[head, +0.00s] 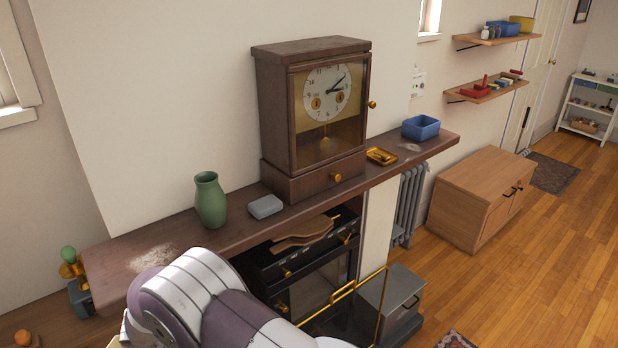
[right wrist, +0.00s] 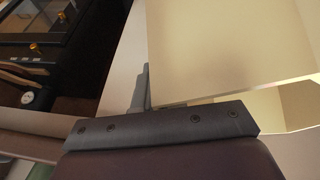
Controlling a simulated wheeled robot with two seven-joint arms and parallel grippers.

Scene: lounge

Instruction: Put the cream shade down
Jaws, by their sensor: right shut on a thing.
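The cream shade (right wrist: 230,45) fills the upper right of the right wrist view as a large pale panel, with a lit lower edge. My right gripper (right wrist: 143,85) is shut on the shade's edge; only a narrow grey finger shows beside it. What lies beneath the shade is hidden, and I cannot tell whether it touches a surface. In the head view my white and purple arm covers the bottom left, and the gripper and most or all of the shade are hidden behind it. My left gripper is in no view.
A dark wooden mantel shelf (head: 232,236) holds a green vase (head: 210,200), a grey box (head: 265,207), a clock (head: 315,120), a brass tray (head: 381,156) and a blue bin (head: 420,128). Pale dusty patches lie on bare shelf at both ends. A fireplace (head: 318,280) stands below.

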